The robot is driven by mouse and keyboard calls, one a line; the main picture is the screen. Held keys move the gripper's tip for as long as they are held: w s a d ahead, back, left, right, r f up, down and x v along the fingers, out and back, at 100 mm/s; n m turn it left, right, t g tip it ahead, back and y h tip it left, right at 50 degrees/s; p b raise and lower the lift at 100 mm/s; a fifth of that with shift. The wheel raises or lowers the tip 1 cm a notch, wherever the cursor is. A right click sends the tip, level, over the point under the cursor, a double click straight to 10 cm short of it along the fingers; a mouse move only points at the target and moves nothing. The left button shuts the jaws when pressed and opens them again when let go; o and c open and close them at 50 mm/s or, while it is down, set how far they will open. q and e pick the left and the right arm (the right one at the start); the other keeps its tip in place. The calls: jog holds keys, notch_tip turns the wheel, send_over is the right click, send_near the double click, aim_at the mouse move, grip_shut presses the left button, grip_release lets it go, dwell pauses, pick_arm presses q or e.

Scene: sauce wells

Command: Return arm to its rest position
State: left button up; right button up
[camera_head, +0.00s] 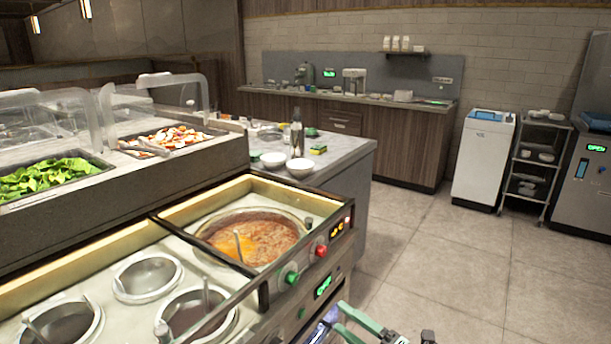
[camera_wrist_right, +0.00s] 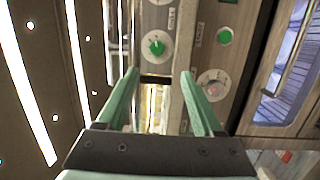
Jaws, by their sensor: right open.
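My right gripper (camera_head: 343,318) shows at the bottom edge of the head view, low in front of the sauce station's front panel. Its two green fingers are apart and nothing is between them. In the right wrist view the open gripper (camera_wrist_right: 158,72) faces the control panel, with a green knob (camera_wrist_right: 156,47) just beyond the fingertips. Whether the fingers touch the panel cannot be told. The rest of the right arm is mostly out of the head view. My left gripper is not in view.
The counter holds a large pot of red-orange sauce (camera_head: 285,238) and several metal wells (camera_head: 148,276) with ladle handles. A green knob (camera_head: 292,278) and a red knob (camera_head: 321,250) stick out in front. The tiled floor (camera_head: 440,260) to the right is clear.

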jog(key=s+d+f+m+g+h, duration=0.2)
jog(key=s+f+m+h, duration=0.3)
jog(key=s+f+m, duration=0.55)
jog(key=s+d+f+m+g+h, duration=0.2)
jog(key=s+f+m+h, duration=0.45)
jog(key=s+m, duration=0.65)
pick_arm(q)
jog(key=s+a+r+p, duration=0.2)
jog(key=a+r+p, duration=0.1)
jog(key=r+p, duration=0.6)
jog(key=p, duration=0.4)
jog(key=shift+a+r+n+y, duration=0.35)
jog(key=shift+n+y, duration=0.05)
pick_arm(e)
jog(key=s+d+r, duration=0.3)
jog(key=r, duration=0.4)
jog(key=shift+s+d+r+m+y, duration=0.15)
jog(key=shift+r+m+y, duration=0.2)
jog(key=shift+m+y, duration=0.1)
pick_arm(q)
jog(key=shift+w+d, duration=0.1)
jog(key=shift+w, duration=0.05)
